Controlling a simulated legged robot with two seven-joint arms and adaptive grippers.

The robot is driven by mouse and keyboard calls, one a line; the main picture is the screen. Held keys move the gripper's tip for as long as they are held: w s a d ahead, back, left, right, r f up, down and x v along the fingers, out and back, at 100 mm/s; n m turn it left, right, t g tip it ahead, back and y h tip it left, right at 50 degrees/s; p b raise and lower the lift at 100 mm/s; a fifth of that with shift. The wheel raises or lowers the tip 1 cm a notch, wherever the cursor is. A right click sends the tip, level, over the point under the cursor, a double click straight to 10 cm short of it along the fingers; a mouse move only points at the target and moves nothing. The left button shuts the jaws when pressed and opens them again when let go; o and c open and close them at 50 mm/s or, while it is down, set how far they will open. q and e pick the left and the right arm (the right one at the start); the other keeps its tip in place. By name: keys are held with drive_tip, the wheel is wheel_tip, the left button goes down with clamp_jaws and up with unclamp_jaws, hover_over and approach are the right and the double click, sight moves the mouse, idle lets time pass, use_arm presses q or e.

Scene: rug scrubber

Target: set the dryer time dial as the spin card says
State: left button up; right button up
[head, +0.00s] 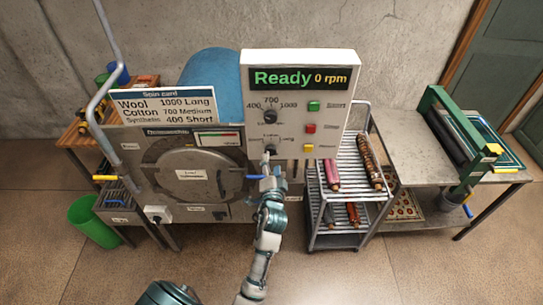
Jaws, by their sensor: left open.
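The control panel (338,85) is a white box with a display reading "Ready 0 rpm". Its upper speed dial (270,116) is black, with 400, 700 and 1000 around it. The lower dial (270,150), apparently the time dial, is dark and partly hidden by my gripper; its setting is too small to read. The spin card (165,105) reads Wool 1000 Long, Cotton 700 Medium, Synthetic 400 Short. My left gripper (267,160) is open, with its fingertips at the lower dial. I cannot tell whether they touch it. My right gripper is not in view.
Green, red and yellow buttons (310,128) sit right of the dials. The round dryer door (190,174) is left of my arm. A rack cart (345,220) with rolled items stands right, beside a grey table (420,160). A green bin (92,222) stands at left.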

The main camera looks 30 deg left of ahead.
use_arm(q)
drive_tip(key=v, duration=0.6)
drive_tip(key=shift+s+d, duration=0.15)
drive_tip(key=shift+d, duration=0.1)
drive_tip(key=shift+a, duration=0.1)
